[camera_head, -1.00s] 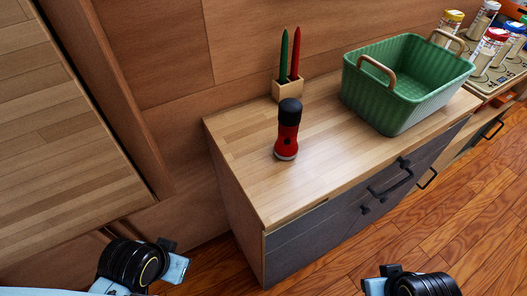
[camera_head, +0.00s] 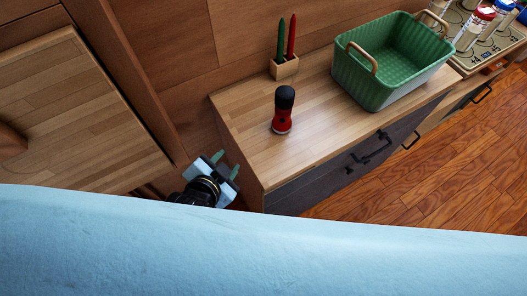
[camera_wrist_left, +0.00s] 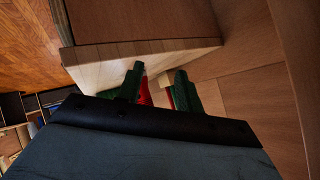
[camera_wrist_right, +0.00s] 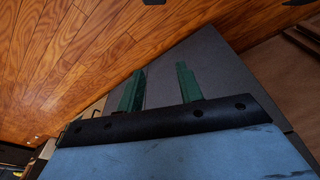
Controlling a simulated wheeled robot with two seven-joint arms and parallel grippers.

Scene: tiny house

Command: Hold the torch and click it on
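The torch (camera_head: 282,123), red with a black top, stands upright on the wooden cabinet top (camera_head: 245,144). My left gripper (camera_head: 226,165) is beside the cabinet's left end, apart from the torch, with its green fingers spread and nothing held. In the left wrist view its fingers (camera_wrist_left: 158,78) are apart, and something red shows behind them, too covered to identify surely. My right gripper is outside the head view. In the right wrist view its fingers (camera_wrist_right: 160,78) are apart and empty, in front of a grey surface. The torch's switch cannot be made out.
A green basket (camera_head: 400,88) stands to the right of the torch. A small wooden holder (camera_head: 284,69) with a green and a red pencil is behind it. Spice jars (camera_head: 470,35) are at the far right.

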